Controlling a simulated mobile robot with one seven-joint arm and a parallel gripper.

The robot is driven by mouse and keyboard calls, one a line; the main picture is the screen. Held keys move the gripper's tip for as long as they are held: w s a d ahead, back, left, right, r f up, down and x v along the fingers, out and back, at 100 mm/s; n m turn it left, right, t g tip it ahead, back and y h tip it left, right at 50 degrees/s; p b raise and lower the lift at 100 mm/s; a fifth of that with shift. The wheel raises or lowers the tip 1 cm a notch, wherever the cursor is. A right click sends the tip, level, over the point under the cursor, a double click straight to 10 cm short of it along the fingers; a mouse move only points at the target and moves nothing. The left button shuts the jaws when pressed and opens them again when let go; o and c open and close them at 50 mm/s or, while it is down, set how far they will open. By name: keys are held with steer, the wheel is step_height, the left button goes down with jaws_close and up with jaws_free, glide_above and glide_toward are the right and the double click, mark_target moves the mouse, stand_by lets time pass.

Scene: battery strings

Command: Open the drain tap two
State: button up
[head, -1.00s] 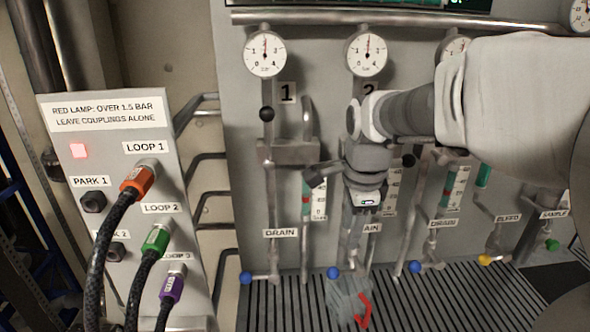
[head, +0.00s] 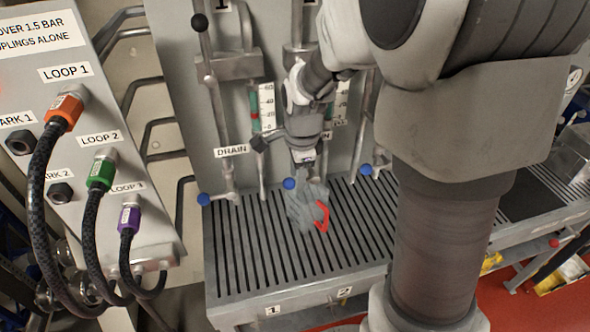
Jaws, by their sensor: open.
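The tap of drain two has a blue knob (head: 289,183) at the foot of the second column, low on the grey panel just above the slatted tray. My gripper (head: 304,166) points down just above and right of this knob in the picture. It is open, but its fingers are small and partly merge with what lies behind. I see no contact with the knob, though the depth between them is hard to judge. My wrist hides the second column's DRAIN label and much of its pipe.
A coupling panel (head: 50,110) with three hoses stands left.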

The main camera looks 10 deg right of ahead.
jaws_close()
steer(key=shift+a, duration=0.15)
stand_by(1.1)
